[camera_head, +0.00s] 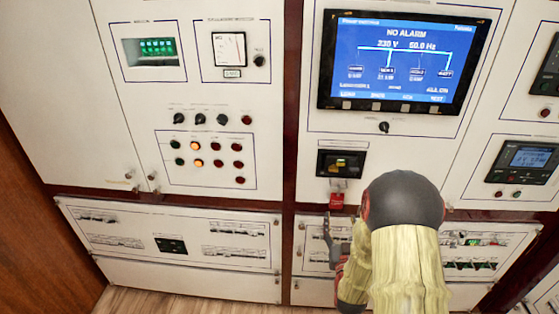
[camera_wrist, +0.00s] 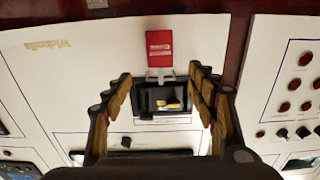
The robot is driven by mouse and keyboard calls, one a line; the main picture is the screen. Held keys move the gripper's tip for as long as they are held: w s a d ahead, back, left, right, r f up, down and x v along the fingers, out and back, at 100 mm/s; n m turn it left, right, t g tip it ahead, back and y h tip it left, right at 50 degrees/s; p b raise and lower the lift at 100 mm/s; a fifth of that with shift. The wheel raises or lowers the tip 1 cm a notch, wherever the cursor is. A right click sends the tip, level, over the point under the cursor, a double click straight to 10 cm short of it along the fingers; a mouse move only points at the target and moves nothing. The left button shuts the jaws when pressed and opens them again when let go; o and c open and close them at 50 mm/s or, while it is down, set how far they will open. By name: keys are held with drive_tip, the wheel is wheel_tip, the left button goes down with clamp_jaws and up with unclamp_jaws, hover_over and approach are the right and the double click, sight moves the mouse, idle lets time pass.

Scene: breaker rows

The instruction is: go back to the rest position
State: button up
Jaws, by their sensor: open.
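My gripper (camera_head: 335,232) is open in front of the lower part of the middle panel in the head view, partly hidden by my own yellow-sleeved arm. In the wrist view my gripper (camera_wrist: 160,84) has its two fingers spread wide with nothing between the tips. Past them is a black breaker unit (camera_wrist: 147,101) with a small yellow part. A red tag (camera_wrist: 159,45) is beside it. The breaker (camera_head: 341,163) and red tag (camera_head: 337,200) also show in the head view. I cannot tell whether a fingertip touches the panel.
A large blue screen (camera_head: 402,60) reading "NO ALARM" is above the breaker. A left cabinet has rows of indicator lamps (camera_head: 208,160) and knobs. A meter unit (camera_head: 523,161) is at the right. A strip of wooden floor (camera_head: 130,300) shows at the bottom left.

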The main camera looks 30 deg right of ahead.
drive_tip(key=shift+f, duration=0.1)
drive_tip(key=s+a+f+g+y, duration=0.25)
drive_tip(key=f+g, duration=0.25)
drive_tip(key=f, duration=0.7)
drive_tip(key=s+a+f+g+y, duration=0.2)
drive_tip(key=s+a+g+y, duration=0.15)
drive_tip(key=s+g, duration=0.2)
drive_tip(key=s+a+r+n+y, duration=0.1)
drive_tip(key=s+a+r, duration=0.3)
drive_tip(key=a+r, duration=0.4)
drive_tip(key=s+a+r+n+y, duration=0.1)
drive_tip(key=s+a+r+n, duration=0.2)
drive_tip(key=a+r, duration=0.5)
drive_tip(key=s+a+r+n+y, duration=0.1)
drive_tip(key=s+a+r, duration=0.4)
drive_tip(key=r, duration=1.1)
drive_tip(key=a+n, duration=0.1)
drive_tip(key=a, duration=0.2)
drive_tip(key=shift+a+t, duration=0.2)
drive_tip(key=shift+t, duration=0.15)
